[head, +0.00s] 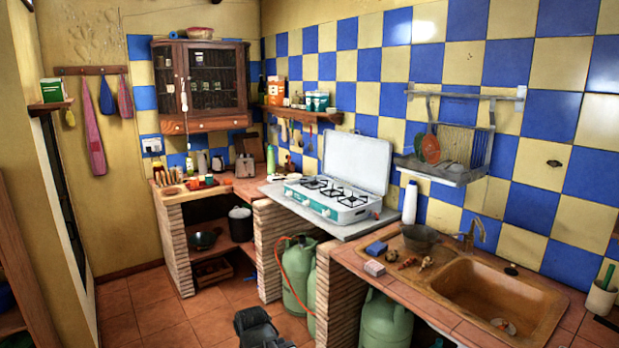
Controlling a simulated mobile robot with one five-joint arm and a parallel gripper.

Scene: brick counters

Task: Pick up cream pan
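I cannot make out a pan that is clearly cream in colour. A grey-brown pan or bowl (419,238) stands on the counter at the left end of the sink. Small brownish items (427,263) lie just in front of it, too small to identify. A dark shallow pan (203,239) sits on the lower shelf at the back left. The black end of my arm, with my gripper (258,328), shows at the bottom edge over the floor, well apart from the counters. Its fingers cannot be made out.
A teal and white gas stove (331,203) with its lid up stands on the middle counter. The brown sink (490,296) is at the right. Green gas cylinders (298,277) stand below the counters. The tiled floor (150,312) at the left is clear.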

